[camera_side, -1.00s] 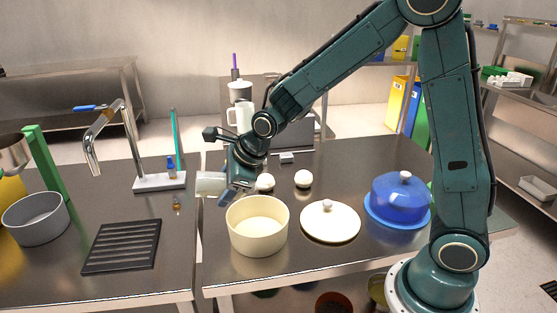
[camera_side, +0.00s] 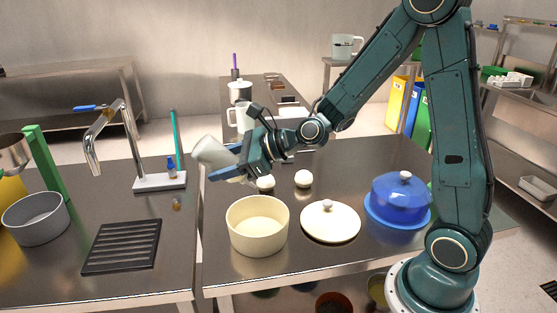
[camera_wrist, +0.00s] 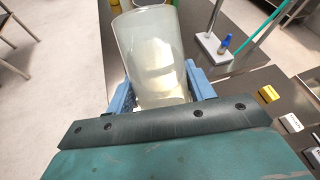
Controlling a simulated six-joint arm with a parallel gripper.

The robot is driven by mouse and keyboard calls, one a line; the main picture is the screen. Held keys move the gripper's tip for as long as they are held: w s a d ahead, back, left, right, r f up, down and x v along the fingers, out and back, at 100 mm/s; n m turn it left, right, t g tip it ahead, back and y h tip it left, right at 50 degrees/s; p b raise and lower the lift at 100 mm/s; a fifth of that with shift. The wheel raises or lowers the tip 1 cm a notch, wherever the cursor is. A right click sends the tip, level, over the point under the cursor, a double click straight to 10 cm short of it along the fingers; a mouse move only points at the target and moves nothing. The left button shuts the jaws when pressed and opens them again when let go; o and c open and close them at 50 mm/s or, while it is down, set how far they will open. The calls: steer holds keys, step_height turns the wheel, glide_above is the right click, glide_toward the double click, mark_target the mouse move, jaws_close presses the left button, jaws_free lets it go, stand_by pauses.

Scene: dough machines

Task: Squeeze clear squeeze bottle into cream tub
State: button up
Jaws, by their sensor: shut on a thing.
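The clear squeeze bottle (camera_side: 211,152) is a pale, translucent cylinder held in my gripper (camera_side: 232,170). It is tilted, with its wide end up to the left, above and behind the cream tub. In the wrist view the bottle (camera_wrist: 150,55) sits between the blue fingers of my gripper (camera_wrist: 160,92). The cream tub (camera_side: 257,228) stands open on the table with its inside visible. Its bottom looks empty. The bottle's lower end is partly hidden by my gripper.
A cream lid (camera_side: 331,222) with a knob lies right of the tub. Two white dough balls (camera_side: 303,179) sit behind it. A blue domed dish (camera_side: 401,198) is farther right. A black rack (camera_side: 122,245) and grey pan (camera_side: 36,218) are left, near a faucet (camera_side: 118,140).

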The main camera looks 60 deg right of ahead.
steer(key=shift+f, duration=1.5)
steer(key=shift+c, duration=0.4)
steer(key=c, duration=0.6)
